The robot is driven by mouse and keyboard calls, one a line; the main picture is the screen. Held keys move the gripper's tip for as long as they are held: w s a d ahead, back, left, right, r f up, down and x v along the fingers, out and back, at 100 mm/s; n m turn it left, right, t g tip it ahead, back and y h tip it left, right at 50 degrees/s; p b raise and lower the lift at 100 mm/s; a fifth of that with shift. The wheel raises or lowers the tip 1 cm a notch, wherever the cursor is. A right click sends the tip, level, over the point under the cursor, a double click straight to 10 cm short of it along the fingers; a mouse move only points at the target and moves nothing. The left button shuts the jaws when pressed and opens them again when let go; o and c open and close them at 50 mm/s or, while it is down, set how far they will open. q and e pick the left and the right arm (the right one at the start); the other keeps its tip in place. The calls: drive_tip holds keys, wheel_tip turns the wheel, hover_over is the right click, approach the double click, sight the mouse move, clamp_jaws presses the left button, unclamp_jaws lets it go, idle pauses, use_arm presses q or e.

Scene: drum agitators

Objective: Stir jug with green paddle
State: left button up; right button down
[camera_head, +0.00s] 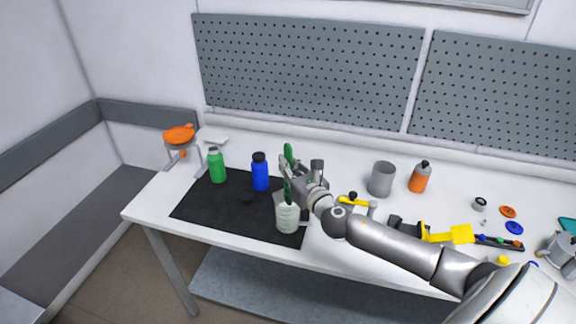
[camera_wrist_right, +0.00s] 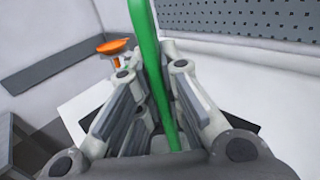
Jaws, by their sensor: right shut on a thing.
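My right gripper (camera_head: 290,178) is shut on the green paddle (camera_head: 289,156). In the head view the paddle stands roughly upright, its lower part going down toward the jug (camera_head: 288,218). The jug is pale and translucent and stands at the right part of the black mat (camera_head: 215,212). The paddle's lower end appears to be at or inside the jug's mouth; the depth is hard to tell. In the right wrist view the green paddle (camera_wrist_right: 150,60) runs between the fingers (camera_wrist_right: 150,95). My left gripper is not in view.
A green bottle (camera_head: 216,165) and a blue bottle (camera_head: 260,172) stand on the mat, left of the jug. An orange bowl (camera_head: 179,134) sits on a stand at the back left. A grey cup (camera_head: 382,180) and an orange bottle (camera_head: 419,177) stand behind my right arm. Yellow parts (camera_head: 461,234) lie at the right.

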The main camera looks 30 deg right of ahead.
sight(288, 144)
wheel_tip(288, 144, up, 2)
drive_tip(key=shift+r+p, duration=0.2)
drive_tip(key=shift+p, duration=0.55)
wheel_tip(288, 144, up, 2)
drive_tip(key=shift+r+p, duration=0.2)
drive_tip(key=shift+p, duration=0.6)
drive_tip(key=shift+r, duration=1.35)
